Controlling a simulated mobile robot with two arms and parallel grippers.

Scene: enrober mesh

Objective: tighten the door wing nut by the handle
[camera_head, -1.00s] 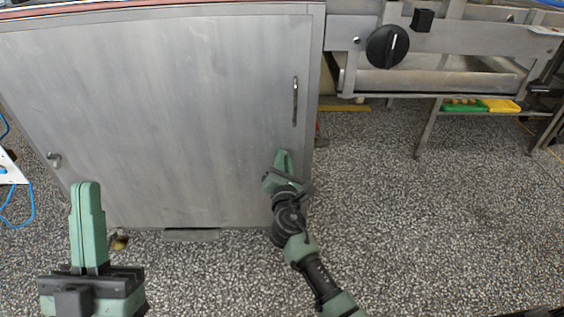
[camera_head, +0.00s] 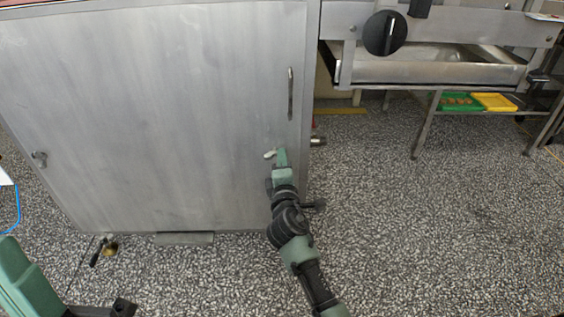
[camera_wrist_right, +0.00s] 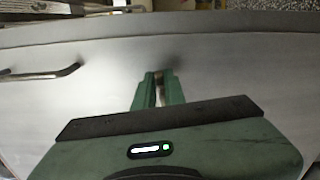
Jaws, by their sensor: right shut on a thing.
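The wide grey metal door (camera_head: 150,110) fills the left of the head view. Its upright bar handle (camera_head: 290,93) is near the right edge. The pale wing nut (camera_head: 269,154) sits below the handle, partly hidden by my right gripper (camera_head: 281,154). The right gripper is shut on the wing nut at the door face. In the right wrist view, the wing nut (camera_wrist_right: 159,90) shows as a narrow metal piece between the green fingers, and the handle (camera_wrist_right: 42,74) is to the left. My left gripper (camera_head: 22,275) is partly cut off at the lower left; its jaw opening is unclear.
Another small fitting (camera_head: 39,159) is on the door's left side. A metal frame with a black knob (camera_head: 385,33) stands at the upper right, with green (camera_head: 461,102) and yellow (camera_head: 495,102) trays below. The speckled floor at the right is open.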

